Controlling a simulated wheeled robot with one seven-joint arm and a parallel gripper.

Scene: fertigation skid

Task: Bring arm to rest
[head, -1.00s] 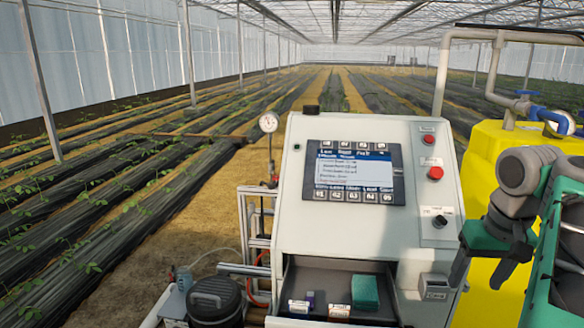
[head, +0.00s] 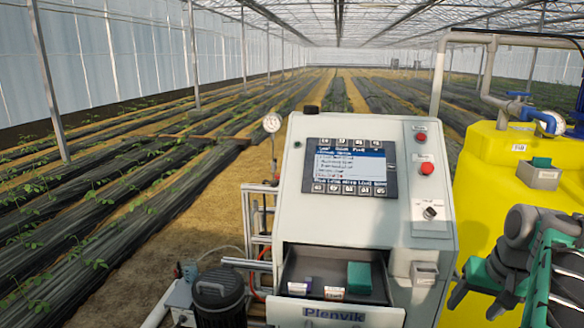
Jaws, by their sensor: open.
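My gripper (head: 485,308) shows at the lower right in the head view, with dark fingers on a green and grey wrist. It is open, and nothing shows between its fingers. It hangs in front of the yellow tank, to the right of the grey control cabinet (head: 300,228). No contact with the cabinet or tank can be made out. Part of my arm runs out of the picture at the right edge.
An open drawer (head: 345,313) juts from the cabinet, holding a green block (head: 359,278) and two small labelled items. The yellow tank (head: 480,225) carries a grey box (head: 541,175) and pipework (head: 437,75). A black canister (head: 218,290) stands left of the drawer.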

